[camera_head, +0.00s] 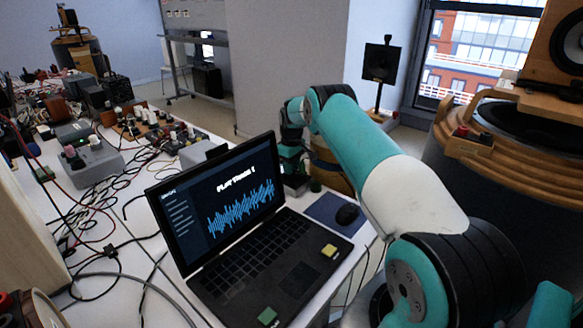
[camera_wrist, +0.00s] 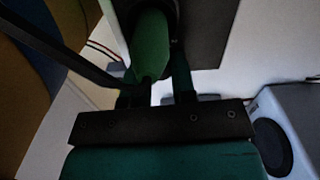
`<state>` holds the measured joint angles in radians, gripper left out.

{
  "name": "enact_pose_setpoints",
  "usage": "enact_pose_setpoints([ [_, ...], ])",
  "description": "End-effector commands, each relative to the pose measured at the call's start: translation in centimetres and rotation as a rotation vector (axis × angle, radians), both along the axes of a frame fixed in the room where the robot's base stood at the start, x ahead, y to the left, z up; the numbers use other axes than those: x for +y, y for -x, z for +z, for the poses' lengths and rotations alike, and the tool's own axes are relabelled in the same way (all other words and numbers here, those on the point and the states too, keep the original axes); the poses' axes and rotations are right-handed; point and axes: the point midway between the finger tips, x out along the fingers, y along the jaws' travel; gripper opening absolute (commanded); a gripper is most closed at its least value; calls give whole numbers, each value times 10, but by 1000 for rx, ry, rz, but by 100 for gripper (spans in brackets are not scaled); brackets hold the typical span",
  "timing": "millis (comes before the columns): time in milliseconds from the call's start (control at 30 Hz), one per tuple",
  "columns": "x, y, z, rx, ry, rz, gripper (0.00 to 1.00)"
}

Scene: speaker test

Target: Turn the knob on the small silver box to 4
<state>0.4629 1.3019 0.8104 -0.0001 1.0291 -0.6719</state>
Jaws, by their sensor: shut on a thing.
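In the head view my gripper (camera_head: 291,160) points down behind the laptop's right edge, over a small dark-looking box (camera_head: 296,182). The laptop and arm hide part of it. In the wrist view the green fingers of my gripper (camera_wrist: 155,65) reach up to a dark round part, which seems to be the knob (camera_wrist: 146,12). It sits against a dark, shadowed face of the box (camera_wrist: 208,35). The jaws look closed around it. The knob's marks and pointer cannot be read in either view.
An open laptop (camera_head: 230,225) with a blue waveform stands in front of my gripper. A mouse (camera_head: 347,214) lies on a blue pad. A grey box (camera_head: 92,162) and many cables crowd the left. A white speaker-like box (camera_wrist: 285,130) stands at right in the wrist view.

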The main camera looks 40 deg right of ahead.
Motion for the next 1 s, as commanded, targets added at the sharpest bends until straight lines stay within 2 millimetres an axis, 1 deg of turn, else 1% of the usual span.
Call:
enact_pose_setpoints([
  [167,0,0,-2,0,0,-86,1],
  [700,-1,0,-1,0,0,-489,1],
  [1000,-1,0,0,0,0,-620,1],
])
